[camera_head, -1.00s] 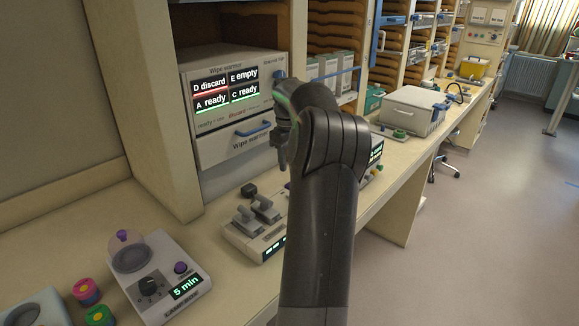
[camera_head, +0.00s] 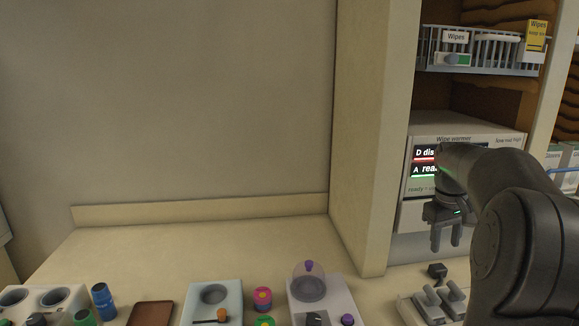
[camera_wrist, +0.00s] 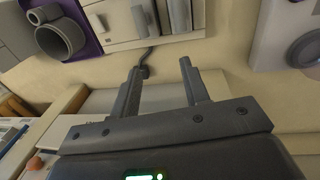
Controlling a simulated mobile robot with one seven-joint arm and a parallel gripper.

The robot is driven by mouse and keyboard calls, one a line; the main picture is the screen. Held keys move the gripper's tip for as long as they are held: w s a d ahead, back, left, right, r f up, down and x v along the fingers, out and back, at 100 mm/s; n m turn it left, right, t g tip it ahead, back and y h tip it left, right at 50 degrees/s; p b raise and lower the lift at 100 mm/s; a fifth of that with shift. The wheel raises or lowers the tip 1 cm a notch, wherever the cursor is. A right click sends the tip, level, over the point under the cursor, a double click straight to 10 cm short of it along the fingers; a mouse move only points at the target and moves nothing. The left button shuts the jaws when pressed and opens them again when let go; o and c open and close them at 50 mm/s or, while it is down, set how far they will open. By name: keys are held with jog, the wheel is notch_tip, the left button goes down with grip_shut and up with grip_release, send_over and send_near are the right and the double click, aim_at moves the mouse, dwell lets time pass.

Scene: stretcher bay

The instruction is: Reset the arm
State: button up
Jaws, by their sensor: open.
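My gripper (camera_head: 446,238) hangs at the right of the head view, fingers pointing down, in front of the wipe warmer (camera_head: 468,140). Its two fingers are apart with nothing between them. My arm covers part of the warmer's display, where "D" and "A" lines show. In the wrist view my gripper (camera_wrist: 160,80) is also open and empty, with the counter surface beyond the fingertips.
Along the counter's front stand a blue bottle (camera_head: 103,301), a brown tray (camera_head: 151,313), a light unit with a round well (camera_head: 213,296), pink and green knobs, and a domed timer unit (camera_head: 309,284). A lever box (camera_head: 441,302) is below my gripper. The counter's back is clear.

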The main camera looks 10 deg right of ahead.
jog(key=s+a+r+t, duration=0.1)
jog(key=s+a, duration=0.1)
jog(key=a, duration=0.4)
jog(key=s+a+r, duration=0.1)
jog(key=a+r, duration=0.1)
jog(key=a, duration=0.4)
jog(key=s+a+f+t, duration=0.2)
jog(key=s+a+f, duration=0.1)
jog(key=s+a, duration=0.6)
jog(key=s+a+f+t+y, duration=0.1)
jog(key=s+a+f+t, duration=0.1)
jog(key=s+a, duration=0.7)
jog(key=shift+s+a+f+m, duration=0.3)
jog(key=shift+s+f, duration=0.1)
